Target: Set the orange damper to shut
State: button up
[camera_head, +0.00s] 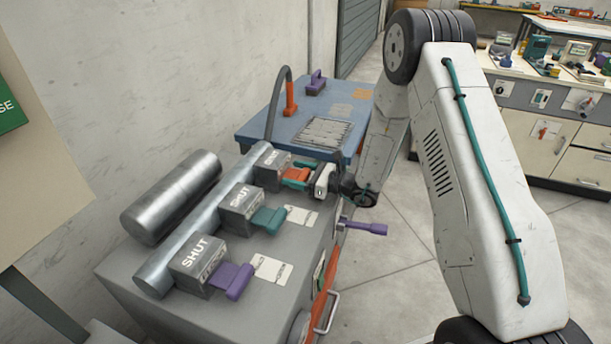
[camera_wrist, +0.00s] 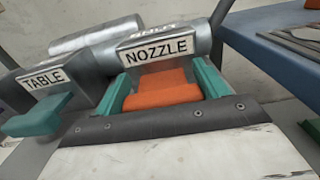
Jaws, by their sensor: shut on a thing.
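The orange damper (camera_head: 295,174) is the farthest of three damper blocks on the grey pipe, and its handle sticks out to the right over the cabinet top. In the wrist view the orange handle (camera_wrist: 165,90) lies below a NOZZLE label. My gripper (camera_head: 311,178) is shut on that handle, with a teal finger on each side of it in the wrist view (camera_wrist: 163,82).
The teal damper handle (camera_head: 269,220), marked TABLE in the wrist view, is beside it, then the purple handle (camera_head: 232,280). Both their blocks read SHUT on top. A steel roll (camera_head: 172,197) lies behind the pipe. A blue table (camera_head: 260,128) stands beyond.

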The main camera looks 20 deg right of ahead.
aim_at(307, 176)
jog(key=shift+w+r, duration=0.1)
jog(key=shift+w, duration=0.1)
jog(key=o, duration=1.1)
jog(key=shift+a, duration=0.1)
jog(key=shift+o, duration=1.4)
jog(key=shift+a, duration=0.15)
jog(key=v, duration=0.8)
